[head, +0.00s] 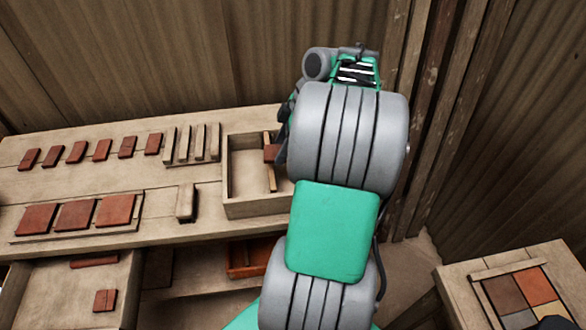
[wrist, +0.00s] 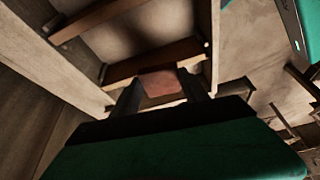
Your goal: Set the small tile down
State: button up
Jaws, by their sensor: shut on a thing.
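My gripper (wrist: 160,88) is shut on a small red-brown tile (wrist: 162,84), which sits between its two dark fingers in the wrist view. In the head view the small tile (head: 271,153) shows at the left edge of my arm, over the right part of an open wooden box (head: 232,208). A thin wooden bar (head: 271,180) lies in the box beside and below the tile. Most of my gripper is hidden behind my arm in the head view. I cannot tell whether the tile touches the box or the bar.
Several small red tiles (head: 102,150) lie in a row at the left of the bench (head: 60,180). Wooden sticks (head: 198,143) stand near the box. Larger red tiles (head: 75,214) lie on a board in front. A side table (head: 460,285) with coloured tiles stands right.

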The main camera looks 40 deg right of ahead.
jog(key=shift+n+g, duration=0.3)
jog(key=shift+n, duration=0.4)
jog(key=s+d+f, duration=0.1)
jog(key=f, duration=0.2)
jog(key=s+d+f, duration=0.1)
jog(key=f, duration=0.3)
jog(key=s+d+f, duration=0.1)
jog(key=f, duration=0.2)
jog(key=shift+f, duration=0.2)
jog(key=shift+b, duration=0.35)
jog(key=o, duration=1.4)
jog(key=shift+f, duration=0.1)
